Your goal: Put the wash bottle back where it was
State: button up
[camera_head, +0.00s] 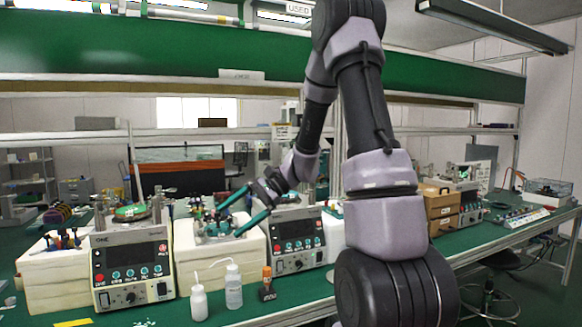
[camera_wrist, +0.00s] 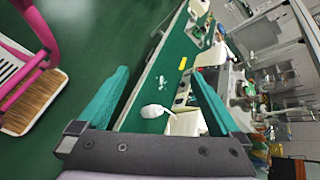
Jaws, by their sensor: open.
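Two white squeeze bottles with thin bent spouts stand upright near the front of the green bench in the head view: a left one (camera_head: 199,304) and a right one (camera_head: 233,288). I cannot tell which is the task's wash bottle. My gripper (camera_head: 227,221) is above and behind them, over a white block with small parts. Its teal fingers are apart with nothing between them. In the wrist view my gripper (camera_wrist: 160,73) is also open and empty. A rounded white object (camera_wrist: 152,111) with a thin tip shows beyond the fingers; it may be a bottle.
Two control boxes, left (camera_head: 131,268) and right (camera_head: 297,240), flank the white block (camera_head: 245,256). A small orange-topped item (camera_head: 267,283) stands right of the bottles. Yellow tape (camera_head: 73,323) lies at the front left. A pink-framed object (camera_wrist: 35,75) shows in the wrist view.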

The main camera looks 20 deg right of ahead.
jog(key=s+d+r+n+t+h, duration=0.3)
jog(key=s+d+r+h, duration=0.1)
jog(key=s+r, duration=0.3)
jog(key=s+d+r+n+t+h, duration=0.3)
jog(key=s+r, duration=0.5)
jog(key=s, duration=0.3)
jog(key=d+h, duration=0.1)
jog(key=h, duration=0.1)
jog(key=shift+r+n+t+h, duration=0.2)
jog(key=shift+n+t+h, duration=0.1)
jog(key=shift+t, duration=0.1)
